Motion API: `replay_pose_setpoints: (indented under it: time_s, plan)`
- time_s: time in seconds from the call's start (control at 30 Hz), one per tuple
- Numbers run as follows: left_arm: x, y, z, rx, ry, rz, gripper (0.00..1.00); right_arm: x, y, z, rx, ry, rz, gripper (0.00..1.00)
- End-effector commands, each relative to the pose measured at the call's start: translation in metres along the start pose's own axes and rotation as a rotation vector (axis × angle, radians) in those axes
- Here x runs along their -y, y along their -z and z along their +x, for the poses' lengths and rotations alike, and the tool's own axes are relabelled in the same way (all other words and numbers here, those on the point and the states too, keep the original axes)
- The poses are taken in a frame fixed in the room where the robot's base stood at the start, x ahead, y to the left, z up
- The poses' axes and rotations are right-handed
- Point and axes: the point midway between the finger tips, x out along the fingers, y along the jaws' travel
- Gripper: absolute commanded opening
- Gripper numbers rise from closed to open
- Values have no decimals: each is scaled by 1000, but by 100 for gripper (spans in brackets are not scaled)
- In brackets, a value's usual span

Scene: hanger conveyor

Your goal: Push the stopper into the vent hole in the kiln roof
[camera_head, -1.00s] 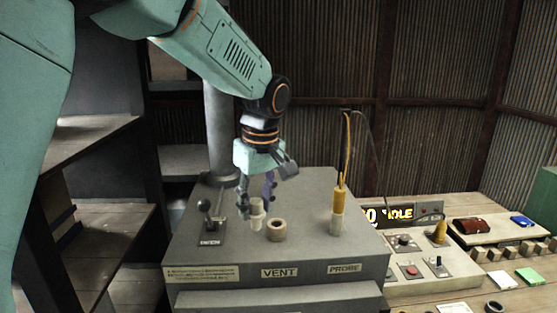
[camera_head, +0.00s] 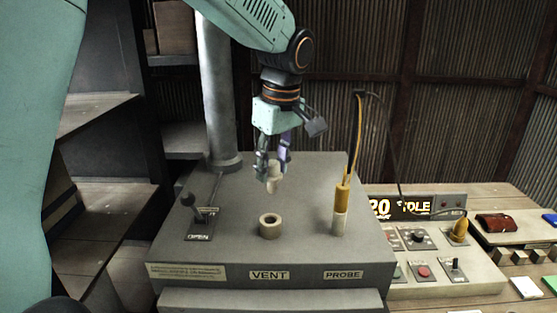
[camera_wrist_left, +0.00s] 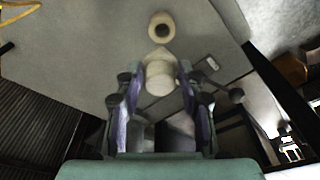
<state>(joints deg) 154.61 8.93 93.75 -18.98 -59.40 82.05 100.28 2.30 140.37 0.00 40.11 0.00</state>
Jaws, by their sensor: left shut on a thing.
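The cream stopper (camera_head: 273,178) is held between the fingers of my left gripper (camera_head: 272,166), which is shut on it. It hangs upright above the kiln roof (camera_head: 300,245), a little behind the vent hole. The vent hole (camera_head: 270,224) is a pale raised ring with a dark opening, behind the VENT label. In the left wrist view the stopper (camera_wrist_left: 160,75) sits between the fingertips, and the vent ring (camera_wrist_left: 162,27) lies apart beyond it. My right gripper is not in view.
A damper lever (camera_head: 188,201) by an OPEN plate stands left of the vent. A yellow and white probe (camera_head: 341,205) with a cable stands right. A grey pipe (camera_head: 217,90) rises behind. A control panel (camera_head: 425,262) with buttons sits on the right bench.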

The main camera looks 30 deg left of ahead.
Motion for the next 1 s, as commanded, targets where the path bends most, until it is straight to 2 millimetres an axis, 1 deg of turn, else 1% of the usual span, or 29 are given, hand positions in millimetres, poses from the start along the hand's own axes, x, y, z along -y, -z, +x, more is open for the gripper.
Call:
replay_pose_setpoints:
  time_s: [0.27, 0.67, 0.83, 1.0]
  plan:
    - [4, -3, 11, 0, -1, 0, 6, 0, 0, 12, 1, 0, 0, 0]
    - [1, -9, 43, 0, -1, 0, 6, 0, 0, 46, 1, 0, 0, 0]
    - [0, -10, 53, 0, 0, 0, 6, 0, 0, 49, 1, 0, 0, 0]
    - [-2, -10, 57, 0, -1, 0, 6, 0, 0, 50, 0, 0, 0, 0]
